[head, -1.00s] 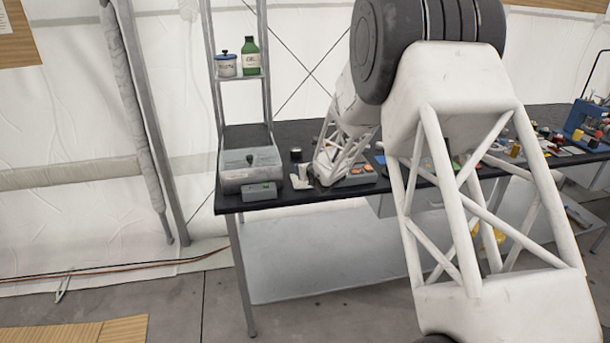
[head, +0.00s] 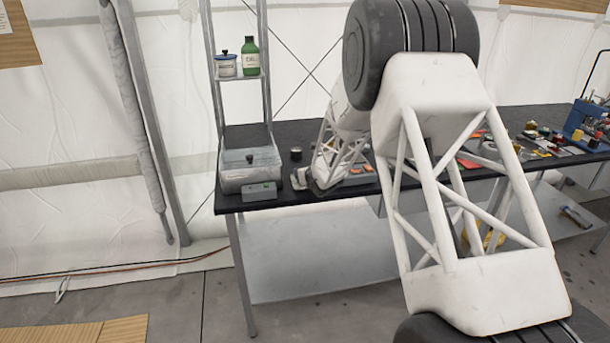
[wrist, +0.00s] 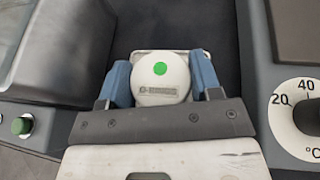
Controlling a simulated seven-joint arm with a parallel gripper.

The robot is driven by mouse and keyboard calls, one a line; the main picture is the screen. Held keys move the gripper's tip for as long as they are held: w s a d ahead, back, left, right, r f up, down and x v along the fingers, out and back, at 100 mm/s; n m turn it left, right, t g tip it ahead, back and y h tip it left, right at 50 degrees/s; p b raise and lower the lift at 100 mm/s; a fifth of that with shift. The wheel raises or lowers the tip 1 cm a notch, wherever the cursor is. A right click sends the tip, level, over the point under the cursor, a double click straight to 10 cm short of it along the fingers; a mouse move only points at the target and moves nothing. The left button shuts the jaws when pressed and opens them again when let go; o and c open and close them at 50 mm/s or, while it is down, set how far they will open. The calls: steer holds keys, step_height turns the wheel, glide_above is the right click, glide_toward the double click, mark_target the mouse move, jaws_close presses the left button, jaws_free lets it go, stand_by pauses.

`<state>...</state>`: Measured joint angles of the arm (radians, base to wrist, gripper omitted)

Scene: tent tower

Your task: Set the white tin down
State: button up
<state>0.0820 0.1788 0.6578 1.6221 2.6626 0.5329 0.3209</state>
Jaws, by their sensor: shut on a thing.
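The white tin (wrist: 160,82) is round, with a green dot and a printed line on its lid. In the wrist view it sits between the two blue fingers of my gripper (wrist: 159,66), which is shut on it. A pale square-cornered plate or pad (wrist: 145,55) shows behind and around the tin's far edge. I cannot tell whether the tin rests on it. In the head view my gripper (head: 318,188) is low over the bench's front left part, and the tin cannot be made out there.
A metal box with a lid (head: 250,168) stands left of my gripper; its side is close in the wrist view (wrist: 60,50). A dial unit (wrist: 300,118) is close on the right. A small dark jar (head: 296,154) stands behind. The bench (head: 375,195) has a front edge nearby.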

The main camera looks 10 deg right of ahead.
steer(key=shift+f, duration=0.4)
steer(key=shift+f, duration=0.15)
steer(key=o, duration=1)
steer(key=shift+o, duration=0.2)
steer(key=shift+s+r, duration=0.4)
steer(key=v, duration=1.1)
